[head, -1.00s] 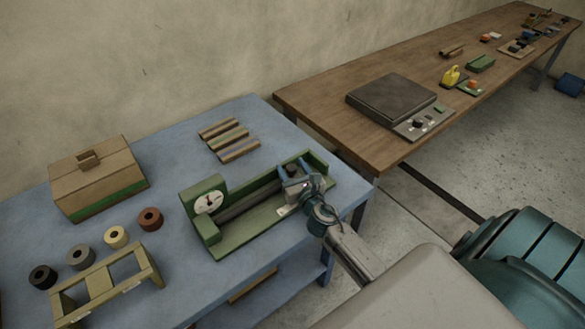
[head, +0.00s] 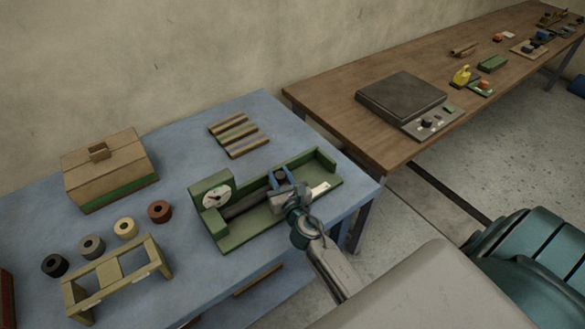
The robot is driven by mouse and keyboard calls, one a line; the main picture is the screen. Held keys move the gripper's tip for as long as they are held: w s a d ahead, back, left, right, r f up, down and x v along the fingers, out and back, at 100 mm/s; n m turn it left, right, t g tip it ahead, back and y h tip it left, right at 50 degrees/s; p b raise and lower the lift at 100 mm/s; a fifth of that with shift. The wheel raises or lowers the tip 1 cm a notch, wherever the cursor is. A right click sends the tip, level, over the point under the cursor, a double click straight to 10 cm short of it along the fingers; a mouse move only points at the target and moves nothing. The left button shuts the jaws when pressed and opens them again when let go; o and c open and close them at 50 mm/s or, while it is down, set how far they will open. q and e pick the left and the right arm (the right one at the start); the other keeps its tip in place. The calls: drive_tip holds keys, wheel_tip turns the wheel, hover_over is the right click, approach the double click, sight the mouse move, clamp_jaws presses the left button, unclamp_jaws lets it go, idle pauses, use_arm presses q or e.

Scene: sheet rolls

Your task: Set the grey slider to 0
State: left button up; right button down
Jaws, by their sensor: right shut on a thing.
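The green holder (head: 238,240) stands on the blue table and has a round white dial (head: 216,197) at its left end. A dark grey bar (head: 243,206) lies along its channel. My right gripper (head: 281,178) is inside the holder, right of the dial, with its blue fingers shut on the grey slider (head: 280,174). The gripper hides most of the slider. A white label strip (head: 320,190) shows just right of the gripper; its markings are too small to read. My left gripper is out of view.
Several rolls (head: 125,229) and a yellowish wooden rack (head: 120,283) are at left front. A lidded box (head: 108,170) and striped strips (head: 238,139) lie behind. A wooden bench (head: 385,140) with a scale (head: 402,97) is at right.

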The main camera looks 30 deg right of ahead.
drive_tip(key=shift+s+a+f, duration=0.1)
drive_tip(key=shift+a, duration=0.25)
drive_tip(key=shift+f, duration=0.1)
drive_tip(key=c, duration=1.1)
unclamp_jaws()
drive_tip(key=shift+a+r, duration=0.2)
drive_tip(key=shift+s, duration=0.1)
drive_tip(key=shift+s+f, duration=0.15)
drive_tip(key=shift+s, duration=0.1)
drive_tip(key=s, duration=0.3)
drive_tip(key=s+a+b, duration=0.1)
drive_tip(key=s, duration=0.2)
drive_tip(key=s+a+b, duration=0.1)
drive_tip(key=s, duration=0.3)
